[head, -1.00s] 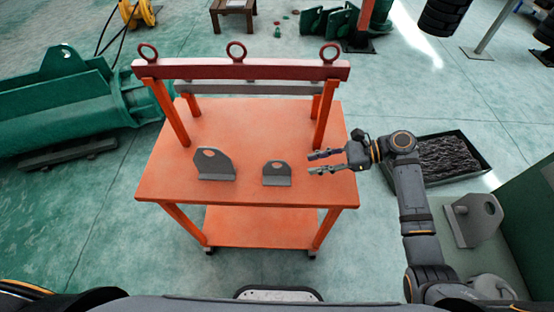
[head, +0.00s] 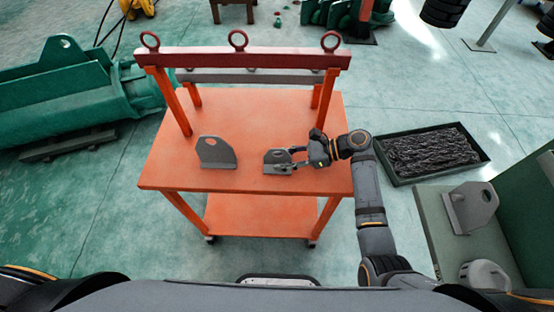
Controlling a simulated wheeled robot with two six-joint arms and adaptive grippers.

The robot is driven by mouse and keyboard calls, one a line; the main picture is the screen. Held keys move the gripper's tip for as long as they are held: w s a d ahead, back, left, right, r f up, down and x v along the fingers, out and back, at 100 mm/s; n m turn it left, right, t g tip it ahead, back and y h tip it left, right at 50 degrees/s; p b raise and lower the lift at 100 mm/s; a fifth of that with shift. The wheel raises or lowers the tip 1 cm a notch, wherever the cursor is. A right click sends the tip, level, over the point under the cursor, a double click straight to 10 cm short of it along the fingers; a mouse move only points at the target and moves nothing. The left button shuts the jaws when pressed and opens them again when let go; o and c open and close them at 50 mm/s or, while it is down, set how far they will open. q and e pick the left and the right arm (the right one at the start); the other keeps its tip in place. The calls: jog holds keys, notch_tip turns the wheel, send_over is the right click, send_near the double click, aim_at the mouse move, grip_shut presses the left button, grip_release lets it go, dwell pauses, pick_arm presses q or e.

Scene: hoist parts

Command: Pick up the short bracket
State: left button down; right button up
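The short bracket (head: 272,156) is the smaller of two grey brackets on the orange table (head: 240,125). It stands upright on its base plate, right of the table's middle. My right gripper (head: 289,160) reaches in from the right, with its fingers at the bracket. One finger appears behind the upright plate and the other in front, low near the base. The fingers look apart, and contact with the plate cannot be made out. The fingers hide part of the bracket. My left gripper is not in view.
A taller grey bracket (head: 216,154) stands to the left on the table. A red beam (head: 240,59) with several eye rings spans the table's back on orange posts. A tray of chain (head: 432,156) lies right of the table. Another grey bracket (head: 472,208) stands farther right.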

aim_at(284, 151)
jog(key=shift+d, duration=0.1)
jog(key=shift+c, duration=0.9)
grip_shut()
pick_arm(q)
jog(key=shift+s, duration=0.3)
pick_arm(e)
jog(key=shift+r, duration=0.15)
jog(key=shift+r, duration=0.3)
notch_tip(284, 151, up, 3)
jog(key=shift+f, duration=0.1)
pick_arm(q)
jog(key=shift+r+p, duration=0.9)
jog(key=shift+p, duration=0.05)
pick_arm(e)
jog(key=s+r, duration=0.9)
jog(key=s, duration=0.5)
jog(key=shift+a+r, duration=0.2)
jog(key=shift+a, duration=0.15)
